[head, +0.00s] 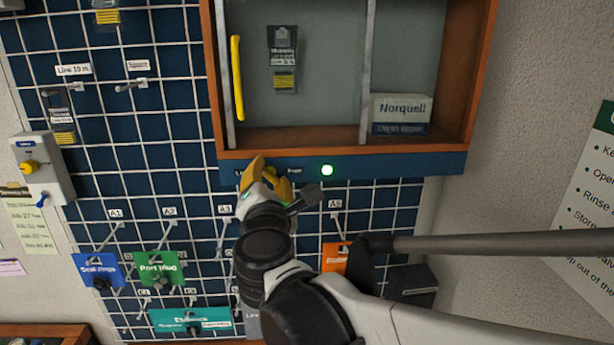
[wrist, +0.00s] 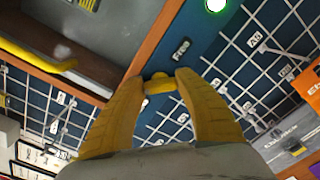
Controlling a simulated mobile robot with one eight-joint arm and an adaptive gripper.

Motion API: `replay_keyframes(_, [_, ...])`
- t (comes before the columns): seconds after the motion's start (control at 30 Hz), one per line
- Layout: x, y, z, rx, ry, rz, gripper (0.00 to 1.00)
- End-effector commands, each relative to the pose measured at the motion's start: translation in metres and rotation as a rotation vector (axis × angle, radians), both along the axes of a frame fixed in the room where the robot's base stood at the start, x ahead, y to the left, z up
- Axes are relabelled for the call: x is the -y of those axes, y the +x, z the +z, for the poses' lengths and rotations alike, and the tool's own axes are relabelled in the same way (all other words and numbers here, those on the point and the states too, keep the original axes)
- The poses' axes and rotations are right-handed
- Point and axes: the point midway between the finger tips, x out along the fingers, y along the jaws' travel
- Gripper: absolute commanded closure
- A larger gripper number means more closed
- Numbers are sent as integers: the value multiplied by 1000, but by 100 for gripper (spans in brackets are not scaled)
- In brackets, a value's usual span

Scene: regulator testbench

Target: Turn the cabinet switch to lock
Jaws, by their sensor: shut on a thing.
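The cabinet (head: 485,60) hangs on the wall with a blue strip (head: 400,168) along its lower edge. My gripper (head: 270,174) is at this strip, left of a lit green lamp (head: 327,170). In the wrist view, the yellow switch knob (wrist: 160,84) sits between my two yellow fingertips, which are shut on it. The label "Free" (wrist: 181,49) shows beside the knob on the lamp's side. The left label on the strip is mostly hidden by my gripper in the head view. The exact angle of the knob cannot be told.
A yellow handle (head: 238,78) stands at the cabinet's left side. Inside are a Norquell box (head: 401,114) and a dark hanging packet (head: 283,60). Pegboard hooks and coloured tags, such as Port Plug (head: 161,267), lie below. A grey box with a yellow knob (head: 42,170) is at left.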

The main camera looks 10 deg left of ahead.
Motion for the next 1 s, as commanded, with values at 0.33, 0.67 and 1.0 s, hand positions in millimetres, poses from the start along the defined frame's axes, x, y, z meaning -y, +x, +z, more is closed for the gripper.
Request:
replay_keyframes(0.33, [0, 0, 1, 10, -39, 1, 90])
replay_keyframes(0.67, [0, 0, 1, 10, -38, 1, 42])
replay_keyframes(1.0, [0, -1, 0, 9, -36, 0, 37])
